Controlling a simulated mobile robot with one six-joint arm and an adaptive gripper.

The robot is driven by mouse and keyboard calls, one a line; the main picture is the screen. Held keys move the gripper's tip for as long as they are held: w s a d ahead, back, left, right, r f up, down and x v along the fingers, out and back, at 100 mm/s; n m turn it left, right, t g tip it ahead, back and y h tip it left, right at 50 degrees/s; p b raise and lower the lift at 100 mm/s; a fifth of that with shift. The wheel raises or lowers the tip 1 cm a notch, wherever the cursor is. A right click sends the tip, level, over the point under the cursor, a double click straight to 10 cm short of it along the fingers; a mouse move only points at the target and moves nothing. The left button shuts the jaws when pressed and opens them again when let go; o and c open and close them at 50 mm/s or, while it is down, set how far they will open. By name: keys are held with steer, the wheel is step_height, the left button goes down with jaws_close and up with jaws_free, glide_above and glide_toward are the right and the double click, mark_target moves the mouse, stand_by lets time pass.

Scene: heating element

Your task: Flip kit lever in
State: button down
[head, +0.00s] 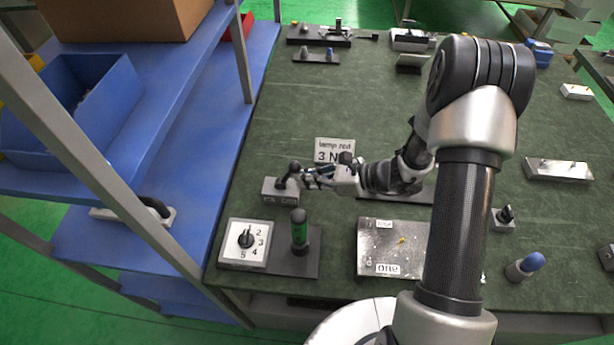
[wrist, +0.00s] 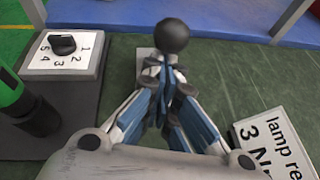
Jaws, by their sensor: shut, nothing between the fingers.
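The lever unit is a small grey box (head: 279,196) with dark lettering too small to read surely, near the table's left side in the head view. Its lever ends in a black ball (head: 294,167), which also shows in the wrist view as a black ball (wrist: 172,36) just beyond my fingertips. My gripper (head: 302,178) is shut and empty, right beside the lever on its right side. In the wrist view the closed blue-padded fingers (wrist: 166,72) point at the lever and hide its shaft and most of the box. I cannot tell whether they touch it.
A numbered dial box (head: 243,243) and a green-black cylinder (head: 299,230) stand nearer the front. A sign reading "lamp" and "3 N" (head: 334,150) stands just behind my gripper. A metal plate (head: 380,247) lies to the right. Blue shelving (head: 190,130) borders the table's left.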

steer(key=r+h+p, duration=0.1)
steer(key=a+h+p, duration=0.1)
steer(key=p, duration=0.1)
steer(key=r+h+p, duration=0.1)
steer(key=shift+w+a+r+g, duration=0.15)
steer(key=shift+a+r+g, duration=0.15)
steer(key=shift+a+g, duration=0.1)
steer(key=h+p, duration=0.1)
steer(key=p, duration=0.1)
steer(key=a+r+h+p, duration=0.1)
steer(key=a+g+h+p, duration=0.1)
steer(key=p, duration=0.1)
steer(key=shift+w+a+r+n+h+p, duration=0.1)
steer(key=shift+w+r+n+h+p, duration=0.1)
steer(key=shift+r+n+h+p, duration=0.1)
steer(key=a+h+p, duration=0.1)
steer(key=p, duration=0.1)
steer(key=a+h+p, duration=0.1)
steer(key=p, duration=0.1)
steer(key=shift+w+f+h, duration=0.1)
steer(key=shift+w+h, duration=0.1)
steer(key=shift+h, duration=0.2)
steer(key=shift+w+a+f+p, duration=0.1)
steer(key=shift+a+p, duration=0.1)
steer(key=shift+p, duration=0.3)
steer(key=shift+a, duration=0.15)
